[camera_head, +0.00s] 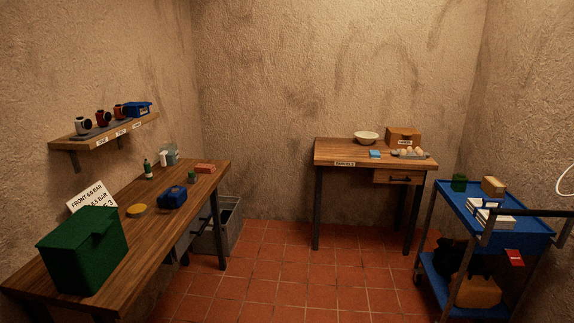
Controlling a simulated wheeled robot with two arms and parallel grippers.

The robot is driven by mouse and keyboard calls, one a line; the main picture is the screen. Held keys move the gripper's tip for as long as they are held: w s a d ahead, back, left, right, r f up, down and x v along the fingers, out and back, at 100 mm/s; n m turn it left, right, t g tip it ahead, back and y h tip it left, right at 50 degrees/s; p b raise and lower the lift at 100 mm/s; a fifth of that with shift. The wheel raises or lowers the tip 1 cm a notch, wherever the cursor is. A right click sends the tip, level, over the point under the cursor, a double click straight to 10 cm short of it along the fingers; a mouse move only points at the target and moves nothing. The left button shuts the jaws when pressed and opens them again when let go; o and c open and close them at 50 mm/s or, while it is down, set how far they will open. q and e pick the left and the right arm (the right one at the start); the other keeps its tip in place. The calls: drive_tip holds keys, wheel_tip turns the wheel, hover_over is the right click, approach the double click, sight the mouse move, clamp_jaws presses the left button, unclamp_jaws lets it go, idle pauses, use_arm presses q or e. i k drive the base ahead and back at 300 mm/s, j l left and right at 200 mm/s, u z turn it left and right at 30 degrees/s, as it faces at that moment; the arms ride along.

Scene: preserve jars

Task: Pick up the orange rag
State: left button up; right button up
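I cannot make out a cloth that is clearly an orange rag. A flat orange-red piece (205,168) lies near the far end of the left wooden workbench (150,240); it looks more like a small block than cloth. A larger orange-yellow object (477,291) is on the lower shelf of the blue cart at the right, partly hidden by the cart's frame. Neither of my grippers is in view.
The workbench also holds a green box (82,250), a blue case (172,197) and a yellow disc (137,211). A grey bin (222,232) stands beyond it. A desk (345,152) is at the back, the blue cart (515,232) at right. The tiled floor (290,275) between is clear.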

sight(200, 167)
drive_tip(key=i, duration=1.05)
drive_tip(key=i+l+u, duration=0.1)
drive_tip(key=i, duration=1)
